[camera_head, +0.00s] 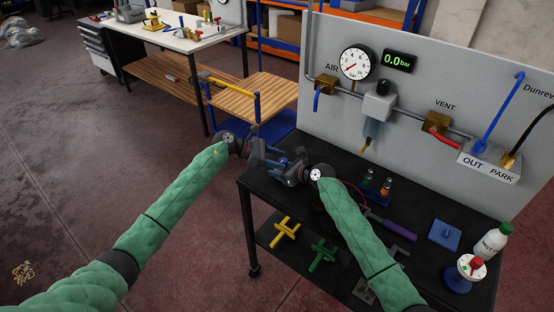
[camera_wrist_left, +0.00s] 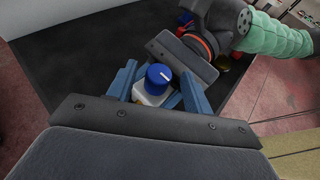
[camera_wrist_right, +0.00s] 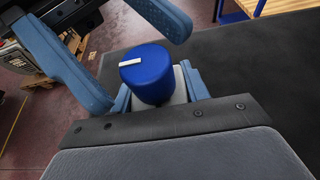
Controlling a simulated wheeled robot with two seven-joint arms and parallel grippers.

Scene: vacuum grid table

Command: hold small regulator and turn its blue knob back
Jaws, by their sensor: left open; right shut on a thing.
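The small regulator shows in the right wrist view as a pale grey body (camera_wrist_right: 180,86) under a blue knob (camera_wrist_right: 146,76) with a white mark. My right gripper (camera_wrist_right: 158,88) is shut on the body, and the knob stands clear above its fingers. My left gripper (camera_wrist_left: 158,72) is open, its blue fingers on either side of the knob (camera_wrist_left: 158,75) in the left wrist view, with gaps showing. In the head view both grippers, left (camera_head: 272,158) and right (camera_head: 290,168), meet above the black table's left part. The regulator is mostly hidden there.
The grey panel (camera_head: 420,95) with gauge (camera_head: 356,63) and pipes rises behind the black table (camera_head: 300,210). Yellow (camera_head: 286,232) and green (camera_head: 322,254) parts lie on the lower shelf.

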